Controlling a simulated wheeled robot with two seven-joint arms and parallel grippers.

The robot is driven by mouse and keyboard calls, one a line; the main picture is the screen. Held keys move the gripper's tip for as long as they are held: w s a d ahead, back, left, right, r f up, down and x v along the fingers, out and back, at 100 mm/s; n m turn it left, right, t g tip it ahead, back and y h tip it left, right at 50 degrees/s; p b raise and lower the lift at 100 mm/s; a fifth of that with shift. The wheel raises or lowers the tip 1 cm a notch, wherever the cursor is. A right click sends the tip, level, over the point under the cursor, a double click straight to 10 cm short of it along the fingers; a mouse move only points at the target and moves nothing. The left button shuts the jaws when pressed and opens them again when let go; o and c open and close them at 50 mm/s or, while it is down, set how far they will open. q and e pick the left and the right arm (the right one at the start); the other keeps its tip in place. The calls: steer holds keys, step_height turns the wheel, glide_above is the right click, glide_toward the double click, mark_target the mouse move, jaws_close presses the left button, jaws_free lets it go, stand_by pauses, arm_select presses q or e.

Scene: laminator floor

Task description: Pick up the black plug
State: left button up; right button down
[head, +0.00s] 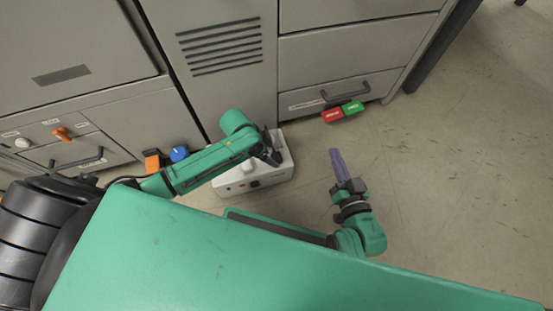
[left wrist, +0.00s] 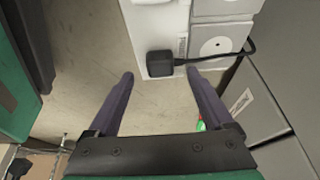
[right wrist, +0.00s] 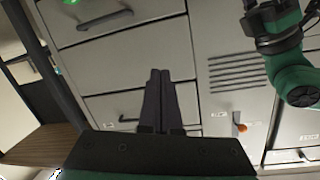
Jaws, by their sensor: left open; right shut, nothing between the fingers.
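The black plug (left wrist: 160,64) shows in the left wrist view as a dark square block at the edge of a white box, with a black cable running right from it. My left gripper (left wrist: 161,76) is open, its fingertips just short of the plug and on either side of it in the picture, with nothing between them. In the head view my left gripper (head: 268,150) is over the white box (head: 230,186), and I cannot clearly make out the plug there. My right gripper (head: 337,160) is shut and empty, out over the floor; its closed fingers show in the right wrist view (right wrist: 160,76).
Grey cabinets (head: 345,50) with drawers and a vent stand behind the box. A red block (head: 332,114) and a green block (head: 353,108) are by the lowest drawer handle. A blue knob (head: 179,153) and an orange part (head: 152,161) are left of the box. The floor at right is clear.

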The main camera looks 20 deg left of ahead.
mark_target(276, 157)
arm_select(q)
steer(key=shift+b+x, duration=0.7)
steer(key=shift+x, duration=0.2)
steer(key=shift+b+x, duration=0.65)
steer(key=shift+x, duration=0.25)
jaws_close()
arm_select(e)
steer(key=w+d+r+t+y, duration=0.1)
steer(key=w+r+t, duration=0.1)
steer(key=r, duration=0.7)
steer(key=w+d+r+n+t+y, duration=0.1)
steer(key=r+t, duration=0.3)
steer(key=r, duration=0.6)
steer(key=w+d+r+t+y, duration=0.1)
steer(key=w+r+t, duration=0.2)
steer(key=r, duration=0.7)
steer(key=shift+n+t, duration=0.3)
steer(key=shift+n, duration=0.1)
arm_select(q)
steer(key=shift+r, duration=0.1)
arm_select(e)
steer(key=shift+w, duration=0.1)
